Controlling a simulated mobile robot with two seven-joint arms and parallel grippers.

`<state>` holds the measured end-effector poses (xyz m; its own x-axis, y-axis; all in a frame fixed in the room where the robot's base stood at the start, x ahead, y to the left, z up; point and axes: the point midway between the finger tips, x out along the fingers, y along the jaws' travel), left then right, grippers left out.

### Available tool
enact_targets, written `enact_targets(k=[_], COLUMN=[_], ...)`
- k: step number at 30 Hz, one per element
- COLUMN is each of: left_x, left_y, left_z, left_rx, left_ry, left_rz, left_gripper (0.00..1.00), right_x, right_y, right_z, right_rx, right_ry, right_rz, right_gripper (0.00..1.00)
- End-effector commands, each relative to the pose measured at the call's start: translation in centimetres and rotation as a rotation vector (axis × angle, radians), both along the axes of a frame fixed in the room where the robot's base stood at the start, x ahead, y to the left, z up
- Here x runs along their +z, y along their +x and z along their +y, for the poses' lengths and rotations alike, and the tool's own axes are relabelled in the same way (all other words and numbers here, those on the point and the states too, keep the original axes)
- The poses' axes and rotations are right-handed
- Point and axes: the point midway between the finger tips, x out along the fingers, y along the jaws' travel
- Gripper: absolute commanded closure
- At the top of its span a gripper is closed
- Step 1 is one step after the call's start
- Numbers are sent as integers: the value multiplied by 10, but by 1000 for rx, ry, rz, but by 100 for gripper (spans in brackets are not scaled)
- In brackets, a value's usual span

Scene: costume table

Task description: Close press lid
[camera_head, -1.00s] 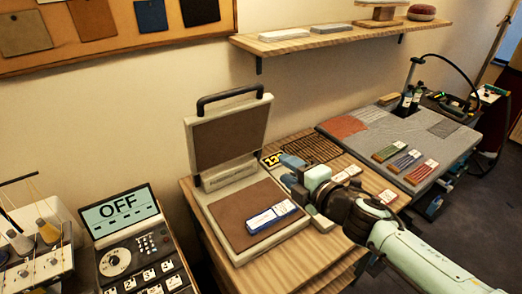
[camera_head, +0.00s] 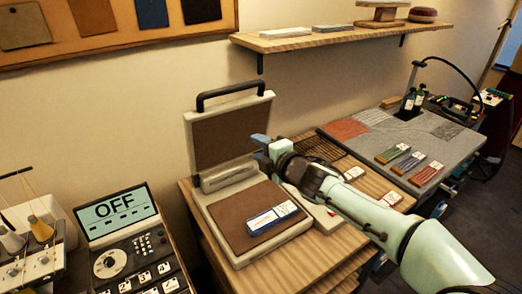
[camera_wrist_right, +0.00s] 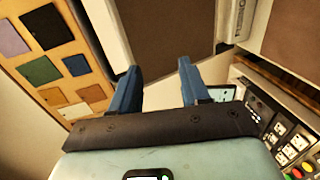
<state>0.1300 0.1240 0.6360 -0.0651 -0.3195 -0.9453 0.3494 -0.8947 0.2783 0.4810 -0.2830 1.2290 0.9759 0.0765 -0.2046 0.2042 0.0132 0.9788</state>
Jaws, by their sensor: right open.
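The press stands on the wooden table with its lid (camera_head: 228,132) raised upright and a black handle (camera_head: 231,93) along the lid's top edge. Its brown lower plate (camera_head: 233,218) is bare except for a blue and white block (camera_head: 272,218) lying on it. My right gripper (camera_head: 260,146) is at the right edge of the raised lid, apart from the handle. In the right wrist view its two blue fingers (camera_wrist_right: 158,88) are spread with nothing between them, and the brown lid panel (camera_wrist_right: 165,35) shows beyond them. My left gripper does not show.
A control unit with an "OFF" screen (camera_head: 115,210) stands left of the press. A wall shelf (camera_head: 330,40) hangs above and behind. A black grill rack (camera_head: 318,149) and a grey work board (camera_head: 425,140) lie to the right.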

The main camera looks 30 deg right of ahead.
Motion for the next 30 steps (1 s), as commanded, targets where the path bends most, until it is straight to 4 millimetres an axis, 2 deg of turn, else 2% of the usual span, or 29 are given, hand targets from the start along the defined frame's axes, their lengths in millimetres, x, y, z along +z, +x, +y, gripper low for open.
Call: enact_targets(k=[3,4,6,8,30], left_x=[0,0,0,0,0], left_y=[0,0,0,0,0], left_z=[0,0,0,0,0], left_rx=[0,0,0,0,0], left_ry=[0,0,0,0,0], left_rz=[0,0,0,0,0], left_gripper=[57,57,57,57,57], right_x=[0,0,0,0,0], right_y=[0,0,0,0,0], right_z=[0,0,0,0,0], right_rx=[0,0,0,0,0], right_ry=[0,0,0,0,1], right_rz=[0,0,0,0,0], right_gripper=[54,61,83,100,100])
